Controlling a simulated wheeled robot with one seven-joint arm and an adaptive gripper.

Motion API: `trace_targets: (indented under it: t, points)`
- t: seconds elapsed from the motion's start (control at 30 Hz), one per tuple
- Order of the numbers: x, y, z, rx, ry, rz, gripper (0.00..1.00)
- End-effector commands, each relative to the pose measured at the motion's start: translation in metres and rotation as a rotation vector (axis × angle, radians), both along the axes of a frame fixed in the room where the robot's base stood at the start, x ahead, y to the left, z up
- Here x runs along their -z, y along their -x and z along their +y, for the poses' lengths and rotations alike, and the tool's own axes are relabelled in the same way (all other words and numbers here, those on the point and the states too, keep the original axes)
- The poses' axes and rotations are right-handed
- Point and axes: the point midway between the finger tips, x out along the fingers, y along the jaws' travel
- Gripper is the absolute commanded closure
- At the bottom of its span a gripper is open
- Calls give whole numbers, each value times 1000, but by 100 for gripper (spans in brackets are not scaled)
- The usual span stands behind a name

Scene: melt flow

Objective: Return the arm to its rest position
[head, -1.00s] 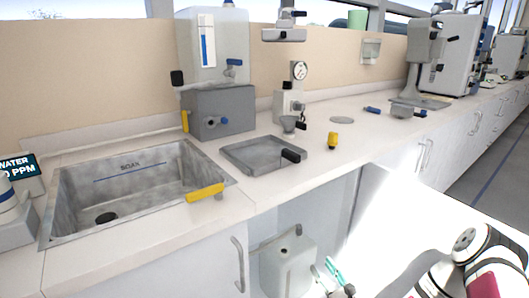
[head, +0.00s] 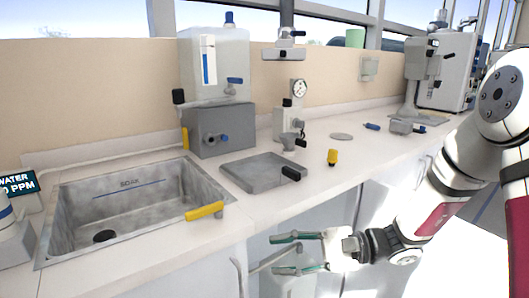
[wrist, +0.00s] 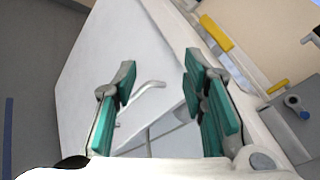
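My gripper (head: 298,254) is in front of the counter, below its top edge, in the head view. Its two green-padded fingers are spread wide apart with nothing between them. My white arm reaches in from the right side of the head view. In the wrist view my gripper (wrist: 165,105) also shows open and empty, with a white cabinet front and its handle (wrist: 150,86) beyond the fingers.
The white counter (head: 300,196) runs along the wall. It holds a SOAK sink (head: 130,205) with a yellow bar (head: 205,211), a grey tray (head: 255,173), a grey box with a clear tank (head: 218,130), and a small yellow object (head: 332,157). Below is an open bay with a container.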

Motion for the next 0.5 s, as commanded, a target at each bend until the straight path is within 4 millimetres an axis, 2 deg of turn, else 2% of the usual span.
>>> trace_targets:
  t: [0.03, 0.23, 0.5]
  points:
    - [-11, 16, 4, -55, 50, -34, 61]
    - [-37, 82, 6, -259, 255, -134, 61]
    - [-54, 163, -15, -475, 560, -274, 61]
